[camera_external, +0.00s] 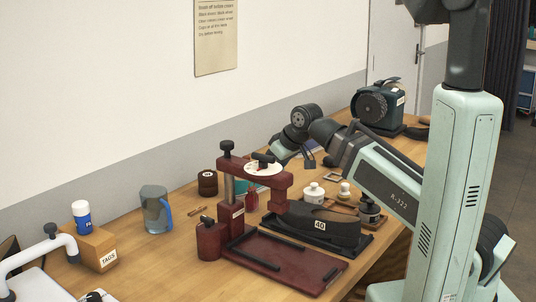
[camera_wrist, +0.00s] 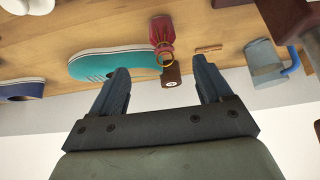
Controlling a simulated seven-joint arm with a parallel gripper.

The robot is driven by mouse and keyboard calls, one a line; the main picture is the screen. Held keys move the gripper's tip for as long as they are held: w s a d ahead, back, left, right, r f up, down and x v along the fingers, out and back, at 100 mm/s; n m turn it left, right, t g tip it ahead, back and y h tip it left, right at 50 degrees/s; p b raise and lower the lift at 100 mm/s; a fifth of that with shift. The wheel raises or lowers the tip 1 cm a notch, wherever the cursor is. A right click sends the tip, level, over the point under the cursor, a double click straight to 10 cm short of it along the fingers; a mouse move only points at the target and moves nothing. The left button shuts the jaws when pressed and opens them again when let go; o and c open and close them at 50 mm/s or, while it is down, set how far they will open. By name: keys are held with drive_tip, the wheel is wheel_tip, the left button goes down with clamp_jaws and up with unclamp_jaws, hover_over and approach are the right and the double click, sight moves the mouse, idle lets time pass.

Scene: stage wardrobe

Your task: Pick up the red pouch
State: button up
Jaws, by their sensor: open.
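The red pouch (camera_wrist: 161,32) lies on the wooden table in the wrist view, with a yellow ring or cord at its lower end. It sits beyond my fingertips, roughly in line with the gap between them. A small red shape behind the dark red press in the external view (camera_external: 251,199) looks like the same pouch, partly hidden.
A teal shoe (camera_wrist: 108,64) lies left of the pouch and a dark brown spool (camera_wrist: 171,77) just below it. A blue-handled jug (camera_wrist: 265,62) stands right. The dark red press (camera_external: 237,192), tray (camera_external: 282,262) and shoe-shaped block (camera_external: 318,224) crowd the table front.

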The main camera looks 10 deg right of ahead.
sight(254, 195)
drive_tip(key=x, duration=0.8)
drive_tip(key=shift+s+x, duration=0.2)
drive_tip(key=shift+x, duration=2.55)
drive_tip(key=shift+a, duration=0.1)
drive_tip(key=shift+c, duration=0.4)
drive_tip(key=c, duration=1)
